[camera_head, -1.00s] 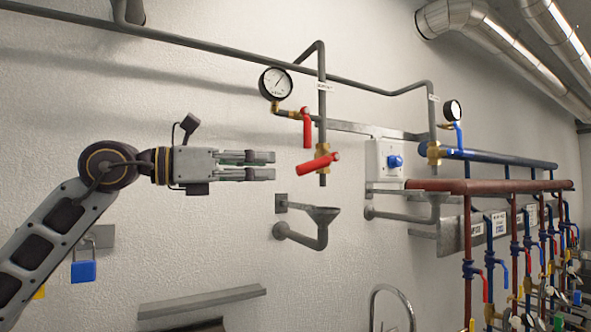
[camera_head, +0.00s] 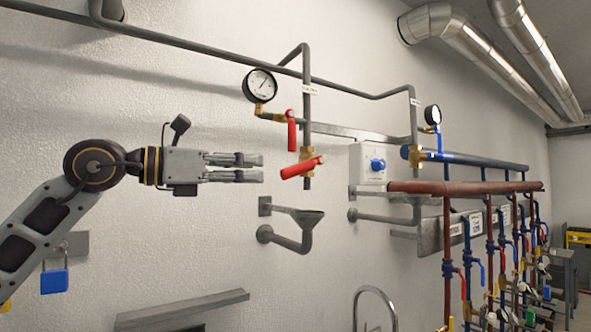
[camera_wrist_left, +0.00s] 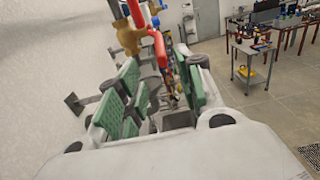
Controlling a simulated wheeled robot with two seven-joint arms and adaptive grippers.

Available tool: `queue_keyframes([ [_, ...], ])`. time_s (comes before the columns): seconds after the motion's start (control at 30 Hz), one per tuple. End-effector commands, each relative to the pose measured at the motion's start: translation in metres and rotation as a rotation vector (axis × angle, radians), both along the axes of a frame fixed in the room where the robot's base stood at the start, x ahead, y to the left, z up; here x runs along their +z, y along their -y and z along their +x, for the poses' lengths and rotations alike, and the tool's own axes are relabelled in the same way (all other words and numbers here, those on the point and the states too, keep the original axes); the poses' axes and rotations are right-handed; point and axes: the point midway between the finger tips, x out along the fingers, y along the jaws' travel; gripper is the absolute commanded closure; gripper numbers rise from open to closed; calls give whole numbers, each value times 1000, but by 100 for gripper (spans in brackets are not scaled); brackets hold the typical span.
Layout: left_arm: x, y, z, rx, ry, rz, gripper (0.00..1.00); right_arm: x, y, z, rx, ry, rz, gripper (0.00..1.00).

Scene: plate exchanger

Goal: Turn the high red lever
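Two red levers show on the pipe in the head view. The higher red lever (camera_head: 291,130) hangs nearly upright below the left gauge. The lower red lever (camera_head: 303,167) sits on a brass valve (camera_head: 307,155) and tilts down to the left. My left gripper (camera_head: 260,167) points right, with its tips just left of the lower lever's free end and below the higher lever. In the left wrist view its green-padded fingers (camera_wrist_left: 160,97) are apart with nothing held. A red lever (camera_wrist_left: 159,47) shows beyond them there. My right gripper is out of view.
A round gauge (camera_head: 261,85) is above the levers. A grey drain funnel (camera_head: 303,216) is below. A white box with a blue knob (camera_head: 377,165) and red and blue pipes are to the right. A blue padlock (camera_head: 54,280) hangs at lower left.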

Motion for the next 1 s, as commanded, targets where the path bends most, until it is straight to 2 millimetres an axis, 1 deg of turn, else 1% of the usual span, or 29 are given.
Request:
queue_keyframes([
  [0.03, 2, 6, 3, -3, -1, -1, 63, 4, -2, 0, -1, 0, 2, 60],
  [0.3, 3, 35, 24, -3, -1, -1, 63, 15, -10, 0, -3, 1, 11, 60],
  [0.7, 3, 76, 54, -3, -1, -1, 63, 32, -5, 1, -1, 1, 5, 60],
  [1.0, 1, 92, 66, -1, -1, -1, 63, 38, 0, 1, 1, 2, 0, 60],
])
